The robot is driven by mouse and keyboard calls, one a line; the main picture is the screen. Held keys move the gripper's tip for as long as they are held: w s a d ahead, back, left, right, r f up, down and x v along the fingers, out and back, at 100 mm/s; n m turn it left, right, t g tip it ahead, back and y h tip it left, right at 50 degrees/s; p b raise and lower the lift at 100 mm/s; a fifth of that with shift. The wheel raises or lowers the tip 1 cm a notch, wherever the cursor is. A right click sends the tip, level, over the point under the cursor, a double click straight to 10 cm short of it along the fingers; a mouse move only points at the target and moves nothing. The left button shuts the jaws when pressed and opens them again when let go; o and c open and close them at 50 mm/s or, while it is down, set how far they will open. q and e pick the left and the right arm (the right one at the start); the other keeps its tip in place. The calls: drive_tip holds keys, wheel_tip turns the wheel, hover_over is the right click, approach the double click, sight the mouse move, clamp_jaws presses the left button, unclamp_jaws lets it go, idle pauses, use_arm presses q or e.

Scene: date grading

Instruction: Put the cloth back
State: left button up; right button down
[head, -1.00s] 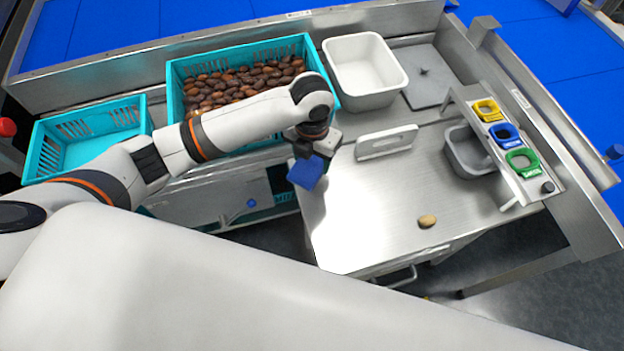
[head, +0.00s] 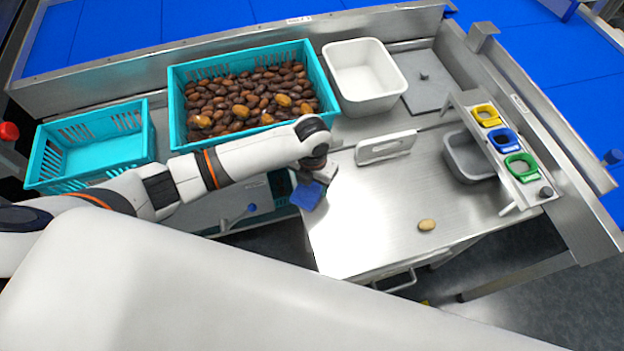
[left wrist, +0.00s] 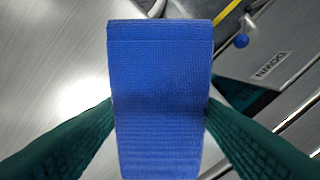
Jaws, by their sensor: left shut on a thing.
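The blue cloth (head: 307,195) is folded and held at the left edge of the steel table. It fills the middle of the left wrist view (left wrist: 160,95), between two dark green fingers. My left gripper (head: 313,183) is shut on it; the fingertips are mostly hidden by the wrist and cloth in the head view. I cannot tell whether the cloth touches the tabletop. My right gripper is not in view.
A teal crate of dates (head: 178,112) and an empty teal crate (head: 150,140) stand at the left. A white tub (head: 362,105), an upright white plate (head: 386,147), a grey bin (head: 462,160) and a ring rack (head: 530,190) stand around the table (head: 370,215). One date (head: 427,225) lies near its front.

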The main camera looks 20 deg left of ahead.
sight(312, 185)
use_arm(q)
drive_tip(key=o, duration=0.9)
wheel_tip(312, 185, up, 12)
drive_tip(key=shift+r, duration=0.15)
